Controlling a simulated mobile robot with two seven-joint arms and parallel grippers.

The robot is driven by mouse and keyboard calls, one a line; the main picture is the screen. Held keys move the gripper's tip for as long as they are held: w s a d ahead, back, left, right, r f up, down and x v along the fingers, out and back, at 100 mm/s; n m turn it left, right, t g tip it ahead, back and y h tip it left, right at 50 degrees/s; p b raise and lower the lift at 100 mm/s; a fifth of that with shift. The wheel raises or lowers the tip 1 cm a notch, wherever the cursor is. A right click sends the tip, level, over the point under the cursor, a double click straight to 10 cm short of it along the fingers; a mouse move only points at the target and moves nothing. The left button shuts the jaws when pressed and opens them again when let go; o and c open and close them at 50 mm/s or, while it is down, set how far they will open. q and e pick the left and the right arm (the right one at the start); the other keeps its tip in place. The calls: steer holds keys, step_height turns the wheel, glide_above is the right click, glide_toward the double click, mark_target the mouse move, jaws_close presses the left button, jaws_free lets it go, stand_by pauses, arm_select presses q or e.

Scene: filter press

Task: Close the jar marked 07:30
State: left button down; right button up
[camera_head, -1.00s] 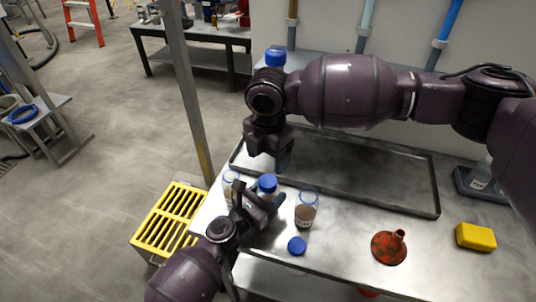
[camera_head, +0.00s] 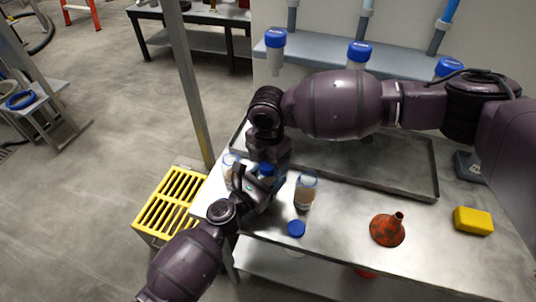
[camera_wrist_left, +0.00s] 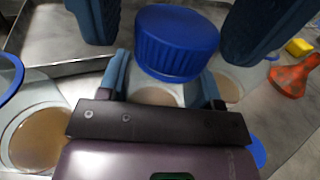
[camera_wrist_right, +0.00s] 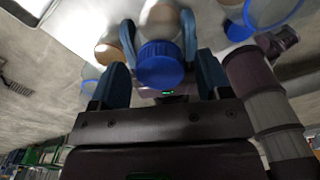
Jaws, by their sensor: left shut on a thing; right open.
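A jar with a blue cap (camera_head: 266,169) stands at the table's left end. My left gripper (camera_head: 262,184) is shut around its body, below the cap (camera_wrist_left: 177,42). My right gripper (camera_head: 270,158) is above it, open, with its fingers on either side of the cap (camera_wrist_right: 160,65) and gaps showing. An open jar (camera_head: 306,192) with brown contents stands just right of my left gripper. Another open jar (camera_head: 229,166) stands to the left, partly hidden. A loose blue cap (camera_head: 296,228) lies on the table near the front edge. I cannot read the 07:30 mark on any jar.
A long metal tray (camera_head: 400,192) lies behind the jars. A red funnel (camera_head: 387,231) and a yellow block (camera_head: 473,221) are on the right. A yellow slatted crate (camera_head: 170,205) is left of the table.

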steer(key=c, duration=1)
steer(key=m, duration=0.6)
steer(key=shift+f, duration=0.1)
steer(key=m, duration=0.5)
steer(key=o, duration=1.1)
step_height(320, 180, up, 12)
